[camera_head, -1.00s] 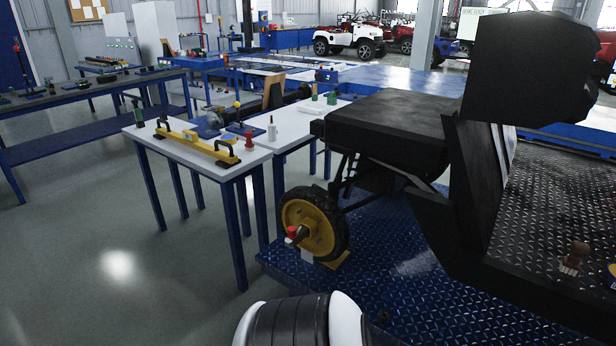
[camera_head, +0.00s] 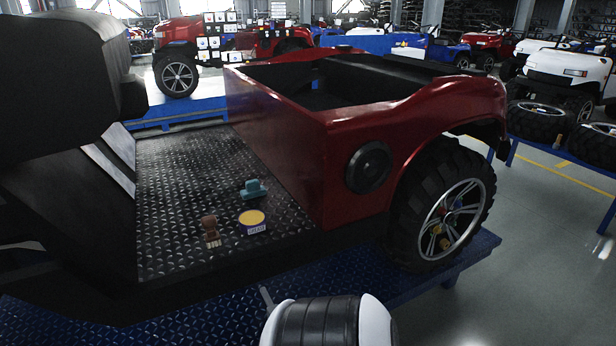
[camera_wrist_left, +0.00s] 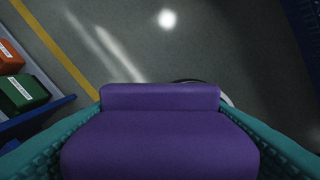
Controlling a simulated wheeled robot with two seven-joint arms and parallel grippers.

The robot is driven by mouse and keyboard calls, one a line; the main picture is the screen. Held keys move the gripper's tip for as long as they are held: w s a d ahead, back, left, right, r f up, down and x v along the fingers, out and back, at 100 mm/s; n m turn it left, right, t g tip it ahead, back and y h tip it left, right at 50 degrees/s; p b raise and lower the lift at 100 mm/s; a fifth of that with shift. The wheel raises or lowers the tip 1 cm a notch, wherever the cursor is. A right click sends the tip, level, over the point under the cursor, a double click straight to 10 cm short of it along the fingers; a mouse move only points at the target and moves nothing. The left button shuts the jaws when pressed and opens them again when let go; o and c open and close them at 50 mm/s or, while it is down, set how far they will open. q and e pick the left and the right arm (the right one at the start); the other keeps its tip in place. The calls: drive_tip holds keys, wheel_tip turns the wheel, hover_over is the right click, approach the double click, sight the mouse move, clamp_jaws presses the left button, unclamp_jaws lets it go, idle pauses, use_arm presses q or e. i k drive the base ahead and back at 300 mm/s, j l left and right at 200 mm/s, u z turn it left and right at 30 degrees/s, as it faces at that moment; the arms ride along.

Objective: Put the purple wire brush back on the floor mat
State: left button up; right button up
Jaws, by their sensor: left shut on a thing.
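The purple wire brush (camera_wrist_left: 160,135) fills the lower middle of the left wrist view. My left gripper (camera_wrist_left: 162,118) is shut on it, with a teal finger on each side. Its bristles cannot be made out. The floor mat (camera_head: 170,185) is the dark diamond-patterned sheet in the vehicle's footwell, left of centre in the head view. My left gripper and the brush are outside the head view, and grey shop floor shows beneath them in the wrist view. My right gripper is not in view.
On the mat stand a brown brush-like item (camera_head: 210,230), a yellow-topped tin (camera_head: 252,220) and a teal object (camera_head: 253,188). The mat's left part is clear. A red body panel (camera_head: 290,150) borders it on the right. A black seat (camera_head: 60,80) stands at left.

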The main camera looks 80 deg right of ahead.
sight(222, 222)
drive_tip(key=l+z, duration=0.5)
drive_tip(key=l, duration=0.15)
drive_tip(key=l+z, duration=0.5)
drive_tip(key=l, duration=0.15)
drive_tip(key=i+l+z, duration=0.2)
drive_tip(key=l+z, duration=0.3)
drive_tip(key=l, duration=0.1)
